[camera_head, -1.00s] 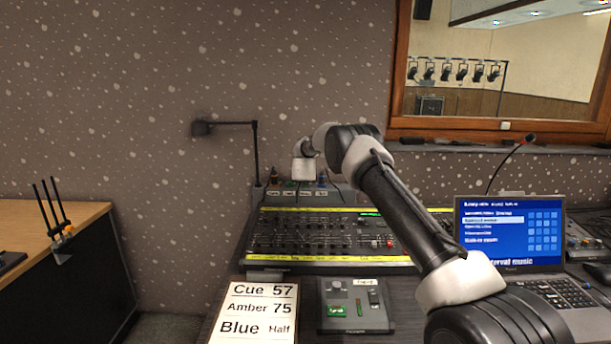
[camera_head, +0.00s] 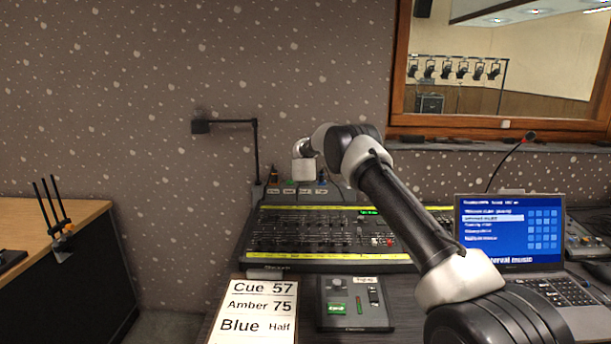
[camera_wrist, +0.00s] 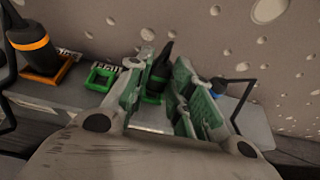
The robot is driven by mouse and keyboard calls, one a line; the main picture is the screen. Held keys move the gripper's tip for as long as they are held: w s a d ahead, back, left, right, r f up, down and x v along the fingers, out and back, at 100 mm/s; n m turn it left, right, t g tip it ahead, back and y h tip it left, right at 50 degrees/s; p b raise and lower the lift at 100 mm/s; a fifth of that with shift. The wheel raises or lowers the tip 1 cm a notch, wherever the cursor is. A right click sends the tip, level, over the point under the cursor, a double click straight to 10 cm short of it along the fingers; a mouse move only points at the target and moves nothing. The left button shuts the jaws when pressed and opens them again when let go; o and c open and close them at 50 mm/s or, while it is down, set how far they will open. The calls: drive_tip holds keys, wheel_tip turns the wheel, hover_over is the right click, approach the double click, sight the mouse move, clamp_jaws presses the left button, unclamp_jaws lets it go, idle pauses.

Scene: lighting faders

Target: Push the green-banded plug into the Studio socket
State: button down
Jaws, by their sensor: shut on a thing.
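In the wrist view my gripper (camera_wrist: 160,88) is shut on a black plug (camera_wrist: 160,72) with green (camera_wrist: 151,98) at its lower end. The plug stands roughly upright between the green-padded fingers. Its tip is hidden, so I cannot tell whether it is in a socket. An empty green-framed socket (camera_wrist: 101,77) is just left of my gripper. In the head view my gripper (camera_head: 304,178) is over the socket box (camera_head: 345,192) behind the fader desk, its fingers too small to make out. The socket labels (camera_head: 289,191) are too small to read.
An orange-banded plug (camera_wrist: 32,45) stands in an orange-framed socket left of the empty one. A blue part (camera_wrist: 217,87) is close to the right finger. A black lamp arm (camera_head: 257,150) rises left of the box. The fader desk (camera_head: 310,264) lies in front.

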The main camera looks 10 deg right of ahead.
drive_tip(key=shift+f, duration=0.8)
idle(1.1)
drive_tip(key=c, duration=1.2)
unclamp_jaws()
drive_tip(key=shift+s+r, duration=0.1)
